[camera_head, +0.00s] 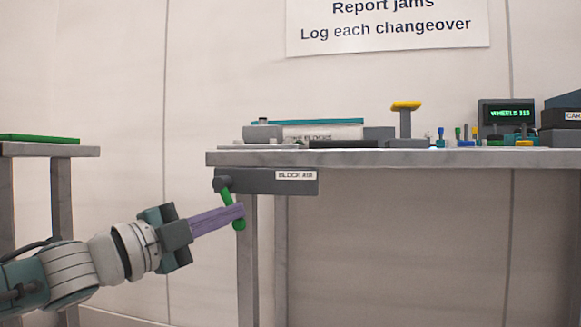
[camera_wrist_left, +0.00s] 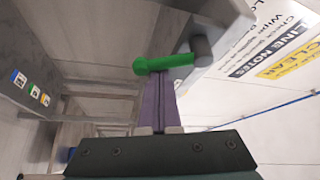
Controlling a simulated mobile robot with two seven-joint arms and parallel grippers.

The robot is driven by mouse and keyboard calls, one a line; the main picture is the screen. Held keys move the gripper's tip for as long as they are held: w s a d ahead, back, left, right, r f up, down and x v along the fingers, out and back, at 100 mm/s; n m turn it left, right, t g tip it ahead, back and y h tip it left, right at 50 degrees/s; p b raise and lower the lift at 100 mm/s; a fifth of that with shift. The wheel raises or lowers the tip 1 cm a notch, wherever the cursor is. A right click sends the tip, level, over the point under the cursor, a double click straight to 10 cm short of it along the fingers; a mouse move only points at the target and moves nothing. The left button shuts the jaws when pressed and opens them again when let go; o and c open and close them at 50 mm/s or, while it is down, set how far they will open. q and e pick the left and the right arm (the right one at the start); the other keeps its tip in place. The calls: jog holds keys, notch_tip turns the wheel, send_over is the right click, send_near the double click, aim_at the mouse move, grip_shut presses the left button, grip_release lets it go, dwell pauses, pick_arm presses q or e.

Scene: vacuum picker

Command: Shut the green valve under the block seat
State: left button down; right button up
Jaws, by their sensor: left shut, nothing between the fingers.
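The green valve lever (camera_head: 227,191) is on the front of a grey box labelled "BLOCK AIR" (camera_head: 250,182) under the table edge. It hangs from a dark pivot and slants down to the right. In the left wrist view the green lever (camera_wrist_left: 170,62) runs left from its dark pivot (camera_wrist_left: 201,48). My left gripper (camera_head: 240,210) has its purple fingers shut with nothing between them. Their tips are at the lever's lower part and hide some of it; I cannot tell whether they touch. The fingers (camera_wrist_left: 159,77) also end at the lever in the wrist view. My right gripper is not in view.
The grey table (camera_head: 420,158) carries a grey block fixture (camera_head: 263,133), a yellow-topped stand (camera_head: 406,106), a "WHEELS" display (camera_head: 507,113) and small parts. A table leg (camera_head: 247,265) stands below the valve. Another table (camera_head: 50,149) is at the left.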

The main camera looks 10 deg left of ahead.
pick_arm(q)
jog(key=shift+a+f+m+g+y+p, duration=0.15)
jog(key=shift+a+m+g+p, duration=0.25)
jog(key=shift+m, duration=0.3)
jog(key=shift+a+f+m+g+y+p, duration=0.1)
jog(key=shift+a+m+g+y+p, duration=0.2)
jog(key=shift+m+p, duration=0.35)
jog(key=shift+a+f+m+g+y+p, duration=0.1)
jog(key=shift+a+m+g+p, duration=0.25)
jog(key=shift+m, duration=0.4)
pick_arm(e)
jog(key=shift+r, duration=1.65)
pick_arm(q)
jog(key=shift+d, duration=0.1)
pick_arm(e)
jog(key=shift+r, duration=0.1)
